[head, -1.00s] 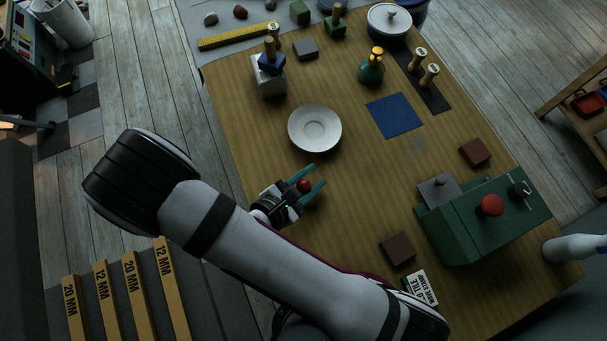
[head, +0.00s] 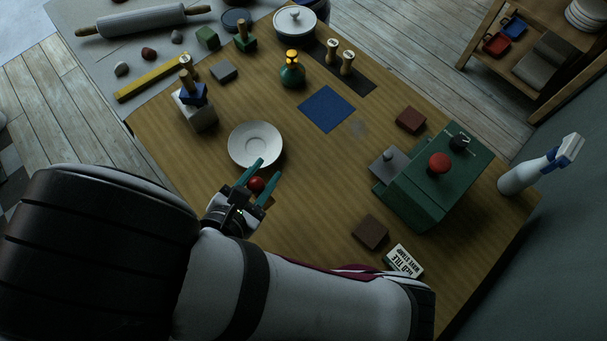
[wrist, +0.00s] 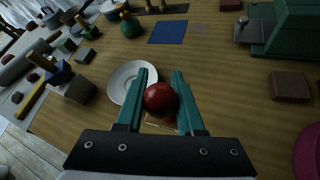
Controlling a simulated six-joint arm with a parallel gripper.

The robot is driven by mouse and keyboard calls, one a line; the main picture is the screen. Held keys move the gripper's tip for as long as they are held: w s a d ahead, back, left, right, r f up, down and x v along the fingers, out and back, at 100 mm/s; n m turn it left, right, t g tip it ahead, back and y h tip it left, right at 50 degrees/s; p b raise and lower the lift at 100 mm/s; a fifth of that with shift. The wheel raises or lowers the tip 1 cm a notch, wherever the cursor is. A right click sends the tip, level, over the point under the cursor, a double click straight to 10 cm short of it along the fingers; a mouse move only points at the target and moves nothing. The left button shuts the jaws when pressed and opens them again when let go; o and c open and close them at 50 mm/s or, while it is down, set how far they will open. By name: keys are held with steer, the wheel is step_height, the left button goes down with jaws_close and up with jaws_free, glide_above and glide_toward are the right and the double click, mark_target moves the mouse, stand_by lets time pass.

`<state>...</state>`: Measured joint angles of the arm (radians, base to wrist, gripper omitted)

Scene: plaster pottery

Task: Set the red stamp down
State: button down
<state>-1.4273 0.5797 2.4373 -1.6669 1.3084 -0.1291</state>
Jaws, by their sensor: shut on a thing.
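The red stamp shows a round, glossy red knob (head: 256,184) between the two teal fingers of my gripper (head: 271,168). In the wrist view, the fingers (wrist: 164,73) are shut on the red stamp (wrist: 161,98), one on each side of the knob. A small brown part shows below the knob in the wrist view; the rest of the stamp's underside is hidden. My gripper is over the near left part of the wooden table (head: 300,215), beside the near edge of the white saucer (head: 255,139). I cannot tell whether the stamp touches the table.
A blue square (head: 326,109) lies mid-table. A green press (head: 430,190) with a red knob stands right, near two brown tiles (head: 371,231) (head: 411,119). A green bottle (head: 292,76) and a blue-based stamp on a block (head: 200,117) stand farther back.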

steer(key=w+d+m+g+h, duration=0.3)
steer(key=d+m, duration=0.1)
steer(key=d, duration=0.4)
steer(key=w+d+m+g+h, duration=0.3)
steer(key=d+m+h, duration=0.1)
steer(key=d, duration=0.4)
steer(key=shift+m, duration=0.4)
steer(key=f, duration=0.6)
steer(key=d+f, duration=0.1)
steer(key=f, duration=0.2)
steer(key=shift+s+f, duration=0.2)
steer(key=shift+s, duration=0.1)
steer(key=shift+a+f, duration=0.1)
steer(key=shift+f, duration=0.1)
steer(key=c, duration=0.5)
jaws_free()
steer(key=shift+f, duration=0.1)
